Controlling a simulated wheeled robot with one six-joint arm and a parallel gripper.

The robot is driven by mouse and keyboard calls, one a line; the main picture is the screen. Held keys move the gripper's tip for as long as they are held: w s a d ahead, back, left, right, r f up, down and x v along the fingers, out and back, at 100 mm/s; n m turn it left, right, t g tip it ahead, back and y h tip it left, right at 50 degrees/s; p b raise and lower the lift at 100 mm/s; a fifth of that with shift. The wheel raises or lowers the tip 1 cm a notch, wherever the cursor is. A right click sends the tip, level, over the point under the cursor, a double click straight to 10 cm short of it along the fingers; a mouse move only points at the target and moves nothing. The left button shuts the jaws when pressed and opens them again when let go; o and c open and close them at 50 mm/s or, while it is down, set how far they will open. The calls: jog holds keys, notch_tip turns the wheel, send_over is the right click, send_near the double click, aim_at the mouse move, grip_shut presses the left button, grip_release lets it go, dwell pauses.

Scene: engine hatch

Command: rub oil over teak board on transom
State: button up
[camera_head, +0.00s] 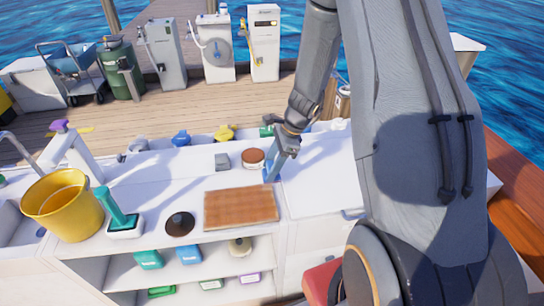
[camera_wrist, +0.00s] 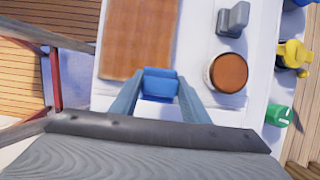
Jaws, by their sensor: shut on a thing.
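The teak board (camera_head: 240,207) lies flat on the white transom top; its near part also shows in the wrist view (camera_wrist: 138,38).
A small grey block (camera_head: 222,161) stands behind the board. A dark round lid-like thing (camera_head: 180,223), a green-handled tool (camera_head: 118,215) and a yellow bucket (camera_head: 65,205) stand to its left. Colored bottles line the back edge. Shelves below hold several items.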

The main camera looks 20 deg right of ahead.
jog(key=shift+r+p, duration=0.95)
jog(key=shift+r, duration=0.45)
